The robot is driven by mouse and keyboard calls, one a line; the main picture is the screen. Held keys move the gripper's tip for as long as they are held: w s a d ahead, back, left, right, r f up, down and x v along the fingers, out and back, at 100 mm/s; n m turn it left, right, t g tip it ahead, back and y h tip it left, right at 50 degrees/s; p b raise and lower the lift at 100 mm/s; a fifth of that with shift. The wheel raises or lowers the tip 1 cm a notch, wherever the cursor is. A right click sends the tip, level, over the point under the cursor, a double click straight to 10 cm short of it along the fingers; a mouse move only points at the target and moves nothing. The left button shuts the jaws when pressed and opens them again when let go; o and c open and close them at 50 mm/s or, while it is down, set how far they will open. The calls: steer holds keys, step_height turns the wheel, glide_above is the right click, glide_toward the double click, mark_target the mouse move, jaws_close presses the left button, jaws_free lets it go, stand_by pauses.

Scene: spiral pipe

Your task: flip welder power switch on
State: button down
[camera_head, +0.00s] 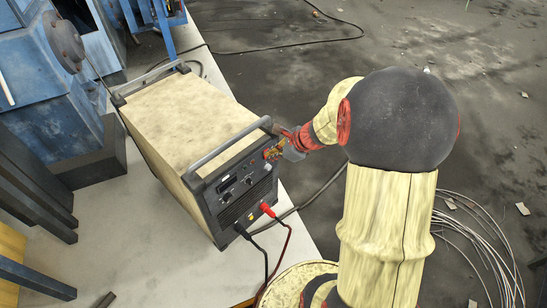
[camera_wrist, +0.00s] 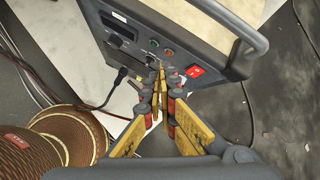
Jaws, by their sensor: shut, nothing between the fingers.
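The welder (camera_head: 190,120) is a box with a cream top and a dark front panel, standing on a pale bench. In the wrist view its dark panel (camera_wrist: 125,40) fills the upper middle. A red rocker switch (camera_wrist: 196,71) sits on that panel, right of the fingertips. I cannot tell its position. My gripper (camera_wrist: 163,70) is shut and empty, with its yellow fingertips in front of the panel, left of the switch. I cannot tell whether they touch the panel. In the head view my gripper (camera_head: 273,152) is at the panel's upper right and covers part of it.
A grey handle (camera_head: 230,150) runs along the welder's top front edge. A red plug (camera_head: 267,209) and a black plug (camera_head: 240,230) with cables leave the lower panel. Blue machinery (camera_head: 60,110) stands at the left. Loose wires (camera_head: 480,235) lie on the floor at the right.

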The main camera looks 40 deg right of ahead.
steer(key=s+d+f+m+h, duration=0.1)
steer(key=s+d+f+m, duration=0.1)
steer(key=d+f+m, duration=0.4)
steer(key=shift+d+f+m+p, duration=0.35)
steer(key=shift+d+f+m, duration=0.1)
steer(key=shift+d, duration=0.6)
steer(key=shift+s, duration=0.1)
steer(key=w+a+f+b, duration=0.1)
steer(key=w+f+b, duration=0.3)
steer(key=w+f, duration=0.4)
steer(key=shift+w+a+f+b, duration=0.15)
steer(key=shift+w+a+b, duration=0.15)
steer(key=shift+w, duration=0.75)
